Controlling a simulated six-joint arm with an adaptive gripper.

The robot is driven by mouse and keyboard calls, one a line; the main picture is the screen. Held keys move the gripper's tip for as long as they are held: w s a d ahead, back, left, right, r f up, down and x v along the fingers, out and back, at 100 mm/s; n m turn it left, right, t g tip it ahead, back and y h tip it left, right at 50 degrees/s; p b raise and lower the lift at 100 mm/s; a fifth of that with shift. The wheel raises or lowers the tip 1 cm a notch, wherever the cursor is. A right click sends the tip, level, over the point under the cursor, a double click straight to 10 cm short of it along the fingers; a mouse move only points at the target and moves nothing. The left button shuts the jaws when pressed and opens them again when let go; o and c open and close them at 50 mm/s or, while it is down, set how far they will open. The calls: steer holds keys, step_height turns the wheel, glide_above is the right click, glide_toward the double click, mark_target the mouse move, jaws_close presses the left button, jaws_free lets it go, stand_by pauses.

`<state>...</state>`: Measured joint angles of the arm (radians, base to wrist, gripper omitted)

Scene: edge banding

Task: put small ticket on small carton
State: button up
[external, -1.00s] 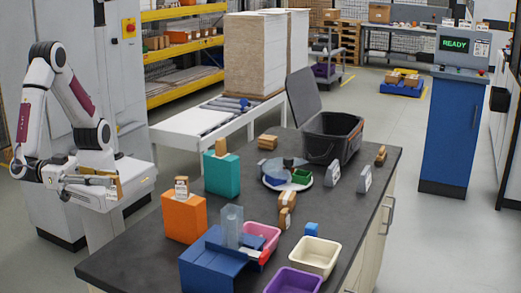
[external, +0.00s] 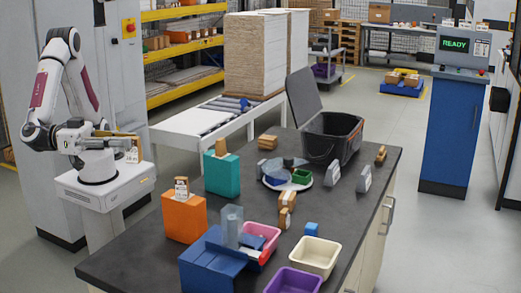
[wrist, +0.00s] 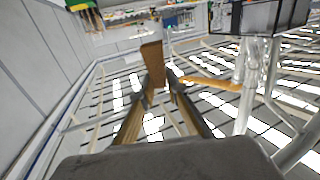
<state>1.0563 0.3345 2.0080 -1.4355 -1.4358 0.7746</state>
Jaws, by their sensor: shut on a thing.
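My gripper (external: 108,143) is at the far left, beside my own base and away from the dark table. It is shut on a flat brown piece with a white printed tag (external: 132,154) at its lower end. In the wrist view, the brown piece (wrist: 153,62) stands up beyond the two fingers. Several small brown cartons are in view: one with a white label (external: 181,187) on the orange box, one on the teal box (external: 221,147), and others on the table. I cannot tell which is the small carton.
The dark table (external: 130,262) holds an orange box (external: 184,219), a teal box (external: 222,178), a blue fixture (external: 210,262), pink, cream (external: 316,256) and purple bins, a round turntable (external: 299,185) and an open black crate (external: 333,143). A white roller conveyor (external: 195,125) stands behind.

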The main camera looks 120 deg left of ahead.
steer(key=w+a+n+g+y, duration=0.1)
steer(key=w+a+n+y, duration=0.25)
steer(key=w+a, duration=1.45)
steer(key=w+a+n+g+y, duration=0.1)
steer(key=a+g+y, duration=0.1)
steer(key=a, duration=1.4)
steer(key=w+a+n+g+y, duration=0.1)
steer(key=w+a+y, duration=0.1)
steer(key=a, duration=1.3)
step_height(320, 180, down, 18)
steer(key=shift+s+f+h, duration=0.1)
steer(key=shift+h, duration=0.15)
steer(key=shift+f, duration=3.1)
